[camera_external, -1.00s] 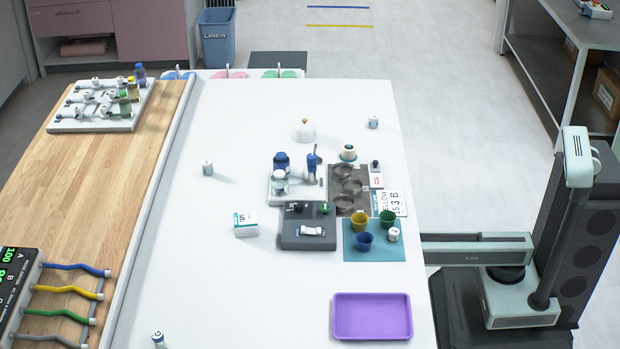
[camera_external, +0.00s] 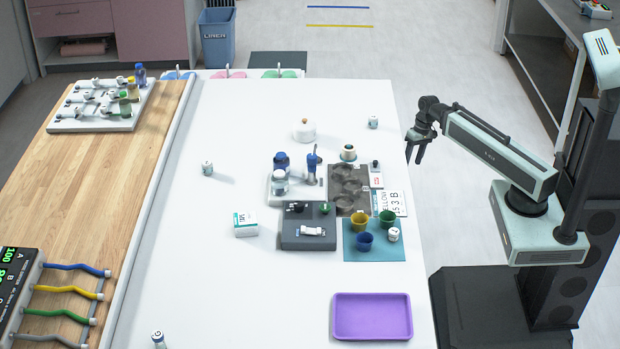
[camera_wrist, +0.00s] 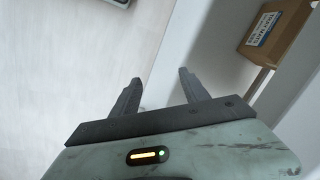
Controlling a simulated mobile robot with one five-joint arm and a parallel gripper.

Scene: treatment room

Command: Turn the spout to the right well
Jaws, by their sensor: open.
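A small blue-and-grey upright fitting (camera_external: 312,163), possibly the spout, stands beside two bottles near the middle of the white table in the outside view. Which way it points is too small to tell. To its right lies a dark grey plate (camera_external: 337,176) with several round shapes, possibly the wells. My gripper (camera_external: 414,158) is raised at the table's right edge, to the right of the plate and well apart from it, fingers pointing down. The wrist view shows my gripper (camera_wrist: 158,82) open and empty, with the floor and a shelf beyond; neither spout nor wells show there.
A blue bottle (camera_external: 282,162) stands left of the fitting. A white tub (camera_external: 348,153) and a label card (camera_external: 393,203) flank the plate. Coloured cups (camera_external: 359,222) stand on a teal mat (camera_external: 388,254) in front. A purple tray (camera_external: 372,316) lies nearer.

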